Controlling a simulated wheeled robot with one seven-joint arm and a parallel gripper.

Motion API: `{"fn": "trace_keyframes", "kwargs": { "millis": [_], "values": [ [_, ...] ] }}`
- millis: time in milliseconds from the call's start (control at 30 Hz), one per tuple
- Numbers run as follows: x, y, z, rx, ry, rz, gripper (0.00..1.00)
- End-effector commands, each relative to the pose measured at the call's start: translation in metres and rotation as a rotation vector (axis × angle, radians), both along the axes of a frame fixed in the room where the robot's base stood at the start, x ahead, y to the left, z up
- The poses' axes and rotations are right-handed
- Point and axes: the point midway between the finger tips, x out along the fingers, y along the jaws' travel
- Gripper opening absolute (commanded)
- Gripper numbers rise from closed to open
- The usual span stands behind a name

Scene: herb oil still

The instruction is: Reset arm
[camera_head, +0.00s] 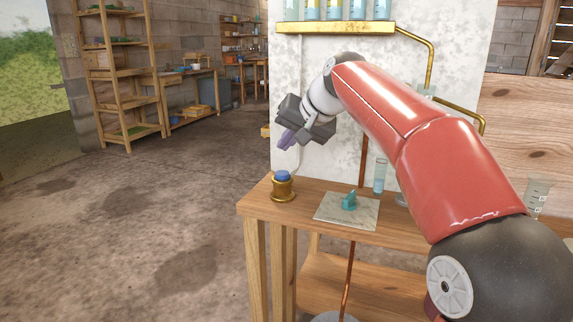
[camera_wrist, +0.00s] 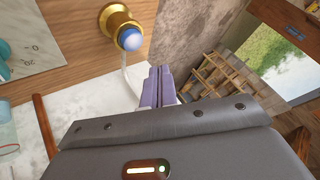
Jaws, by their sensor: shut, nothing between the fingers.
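My gripper (camera_head: 287,138) is raised in the air above the left end of the wooden table, near the white marbled panel. Its purple fingers are together and hold nothing; they also show in the wrist view (camera_wrist: 157,86). A brass holder with a blue rounded top (camera_head: 283,188) stands on the table's left corner, below and apart from my gripper. It also appears at the top of the wrist view (camera_wrist: 118,24).
A pale marked plate (camera_head: 328,212) with a small teal object (camera_head: 349,200) lies on the table (camera_head: 257,207). A glass tube (camera_head: 380,176) and a beaker (camera_head: 537,196) stand behind. A brass shelf (camera_head: 335,28) with several vials is above. Open floor (camera_head: 150,220) lies left.

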Motion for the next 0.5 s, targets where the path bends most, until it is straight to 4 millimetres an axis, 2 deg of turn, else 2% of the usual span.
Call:
{"fn": "trace_keyframes", "kwargs": {
  "millis": [133, 267, 367, 500],
  "values": [
    [-0.053, -0.021, -0.017, -0.124, 0.0, -0.033, 0.0],
    [-0.115, -0.056, -0.047, -0.251, 0.009, -0.076, 0.0],
    [-0.166, -0.087, -0.077, -0.333, 0.019, -0.106, 0.0],
    [-0.237, -0.126, -0.128, -0.421, 0.04, -0.135, 0.0]
  ]
}}
